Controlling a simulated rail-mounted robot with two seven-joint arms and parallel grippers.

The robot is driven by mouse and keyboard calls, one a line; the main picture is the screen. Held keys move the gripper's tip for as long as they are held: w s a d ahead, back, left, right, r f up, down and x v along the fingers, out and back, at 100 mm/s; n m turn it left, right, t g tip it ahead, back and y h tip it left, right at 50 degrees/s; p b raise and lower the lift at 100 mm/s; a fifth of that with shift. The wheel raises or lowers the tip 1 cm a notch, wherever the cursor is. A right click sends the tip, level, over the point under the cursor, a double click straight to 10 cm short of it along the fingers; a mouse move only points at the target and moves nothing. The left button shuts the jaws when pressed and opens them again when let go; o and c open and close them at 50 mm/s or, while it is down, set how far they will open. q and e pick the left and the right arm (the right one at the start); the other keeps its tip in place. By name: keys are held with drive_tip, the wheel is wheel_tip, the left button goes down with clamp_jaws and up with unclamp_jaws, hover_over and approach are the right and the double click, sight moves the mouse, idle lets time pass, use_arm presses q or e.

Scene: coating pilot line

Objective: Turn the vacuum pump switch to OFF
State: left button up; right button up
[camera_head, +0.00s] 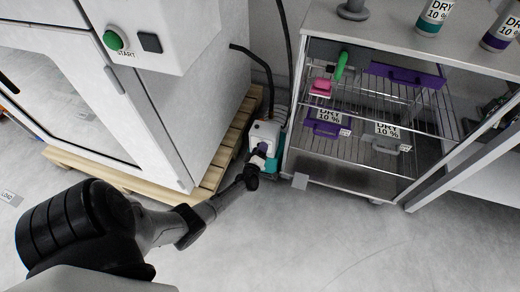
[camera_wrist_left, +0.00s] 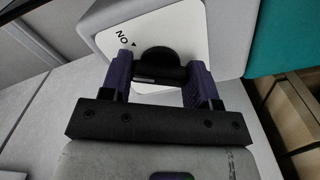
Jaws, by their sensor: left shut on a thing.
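The vacuum pump (camera_head: 266,130), a small white and teal unit, sits on the floor between the large white cabinet and the wire-shelf rack. In the left wrist view its black round switch knob (camera_wrist_left: 158,63) is on a white plate (camera_wrist_left: 190,25) with "ON" and a small triangle mark at the knob's upper left. My left gripper (camera_head: 260,152) reaches down to the pump; its purple fingers (camera_wrist_left: 159,80) are shut on the knob, one on each side. The knob's pointer cannot be made out. My right gripper is not in view.
The white cabinet (camera_head: 190,110) with a green START button (camera_head: 114,40) stands on a wooden pallet (camera_head: 212,180) left of the pump. A rack (camera_head: 293,135) with purple and grey trays stands close at right. Black hoses (camera_head: 268,75) rise behind the pump. The floor in front is clear.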

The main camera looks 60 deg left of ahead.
use_arm(q)
drive_tip(key=n, duration=0.5)
drive_tip(key=o, duration=0.6)
drive_tip(key=shift+n, duration=0.3)
drive_tip(key=o, duration=0.5)
drive_tip(key=shift+s+d, duration=0.1)
drive_tip(key=shift+p+v, duration=1.35)
drive_tip(key=shift+v, duration=1.5)
